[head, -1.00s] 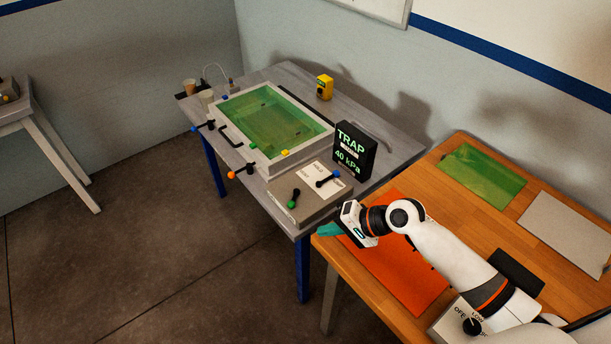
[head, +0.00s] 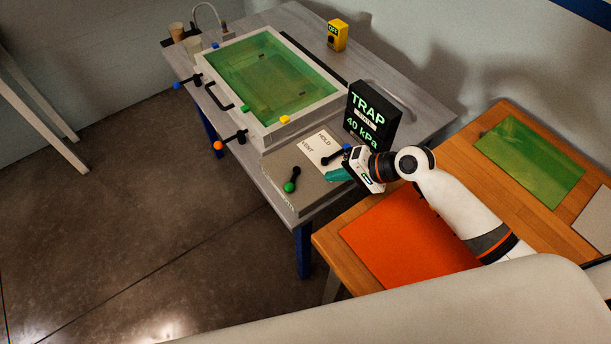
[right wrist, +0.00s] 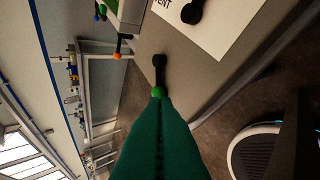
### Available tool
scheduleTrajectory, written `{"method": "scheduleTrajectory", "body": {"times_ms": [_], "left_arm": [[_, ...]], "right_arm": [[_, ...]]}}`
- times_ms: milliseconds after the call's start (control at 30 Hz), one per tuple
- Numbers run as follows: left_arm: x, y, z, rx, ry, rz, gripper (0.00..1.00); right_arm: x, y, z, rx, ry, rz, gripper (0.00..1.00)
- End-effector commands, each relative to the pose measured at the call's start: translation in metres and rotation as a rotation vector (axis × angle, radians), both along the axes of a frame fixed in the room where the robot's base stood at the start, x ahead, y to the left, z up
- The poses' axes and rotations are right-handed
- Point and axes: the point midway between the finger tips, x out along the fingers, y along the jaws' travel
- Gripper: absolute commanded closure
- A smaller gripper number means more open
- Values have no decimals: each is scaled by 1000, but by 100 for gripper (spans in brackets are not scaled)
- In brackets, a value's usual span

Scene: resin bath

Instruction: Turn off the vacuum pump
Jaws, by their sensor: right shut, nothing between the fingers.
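No part is labelled as the vacuum pump, and I cannot tell which one it is. The grey box (head: 308,197) on the grey table carries a HOLD and VENT label (head: 322,147), a green-tipped black lever (head: 293,180) and a blue-tipped black lever (head: 336,154). Behind it a black TRAP display (head: 372,116) reads 40 kPa. My right gripper (head: 338,175), with teal fingers, is shut and empty over the box's right part, near the blue-tipped lever. In the right wrist view the green lever tip (right wrist: 158,92) shows just beyond the fingers. My left gripper is out of view.
A framed bath (head: 290,136) with green film and levers at its left side stands on the grey table. A yellow box (head: 337,36) reading OFF stands behind. The wooden table (head: 335,243) holds an orange sheet (head: 405,240) and a green sheet (head: 530,155). A pale shape covers the lower right.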

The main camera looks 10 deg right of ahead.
Motion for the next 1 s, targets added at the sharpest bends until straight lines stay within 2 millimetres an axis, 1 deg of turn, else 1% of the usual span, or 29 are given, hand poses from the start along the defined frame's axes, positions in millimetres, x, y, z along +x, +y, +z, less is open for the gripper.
{"method": "scheduleTrajectory", "body": {"times_ms": [300, 433, 567, 800, 1000], "left_arm": [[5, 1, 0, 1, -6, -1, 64], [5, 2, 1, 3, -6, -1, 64], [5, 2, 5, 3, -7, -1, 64], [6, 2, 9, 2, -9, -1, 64], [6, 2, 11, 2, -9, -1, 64]], "right_arm": [[0, 0, 0, 0, 0, 0, 100], [3, 4, -3, 3, 0, -1, 100], [11, 17, -13, 4, 0, 0, 100], [29, 46, -41, 4, 3, -1, 100], [40, 62, -57, 1, 0, -1, 100]]}}
